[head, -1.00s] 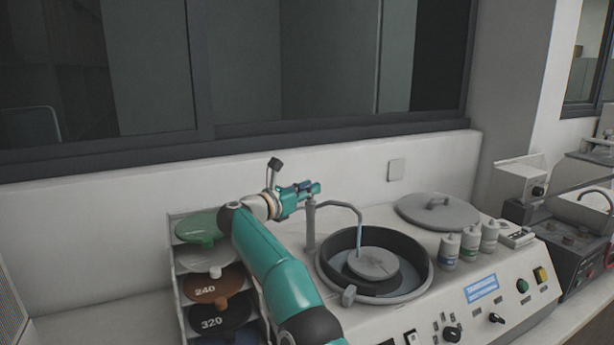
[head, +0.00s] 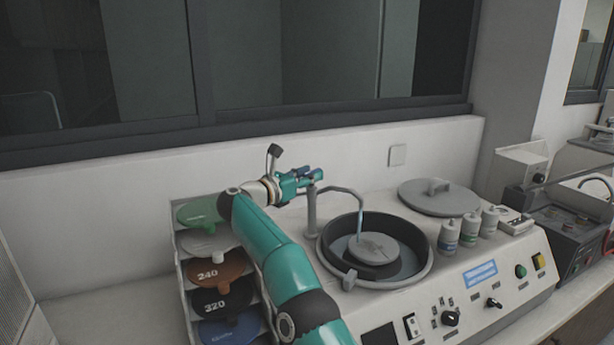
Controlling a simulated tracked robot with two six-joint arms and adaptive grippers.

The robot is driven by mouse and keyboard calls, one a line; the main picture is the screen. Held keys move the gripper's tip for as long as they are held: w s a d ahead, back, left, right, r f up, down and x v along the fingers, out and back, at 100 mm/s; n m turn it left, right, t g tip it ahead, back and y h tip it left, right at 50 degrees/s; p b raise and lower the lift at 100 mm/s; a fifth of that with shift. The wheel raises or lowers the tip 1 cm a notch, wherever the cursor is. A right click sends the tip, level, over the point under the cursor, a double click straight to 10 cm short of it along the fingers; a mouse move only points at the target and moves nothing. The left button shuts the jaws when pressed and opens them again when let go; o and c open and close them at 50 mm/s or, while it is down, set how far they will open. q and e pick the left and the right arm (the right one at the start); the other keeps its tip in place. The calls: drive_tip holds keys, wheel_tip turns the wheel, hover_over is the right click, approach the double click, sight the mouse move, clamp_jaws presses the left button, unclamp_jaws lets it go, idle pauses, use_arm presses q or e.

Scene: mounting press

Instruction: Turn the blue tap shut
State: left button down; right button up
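The tap's grey post (head: 311,213) stands at the left rim of the round bowl (head: 322,262). Its thin spout (head: 345,192) arches right over the bowl, and a pale blue stream (head: 360,228) hangs from its end. A small blue part, seemingly the tap's handle (head: 303,171), shows at the top of the post, mostly hidden by my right gripper. My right gripper (head: 305,180) is at the post's top, around or against the handle; its fingers are too small and overlapped to tell open from shut. My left gripper is out of view.
A rack at left holds several coloured discs, including one marked 240 (head: 216,274), close to my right arm. A grey lid (head: 440,198) and several white bottles (head: 469,229) stand right of the bowl. Knobs and a screen (head: 480,273) line the front panel. The wall is behind.

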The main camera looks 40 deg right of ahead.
drive_tip(key=a, duration=1.2)
drive_tip(key=shift+s, duration=0.4)
drive_tip(key=shift+f, duration=0.1)
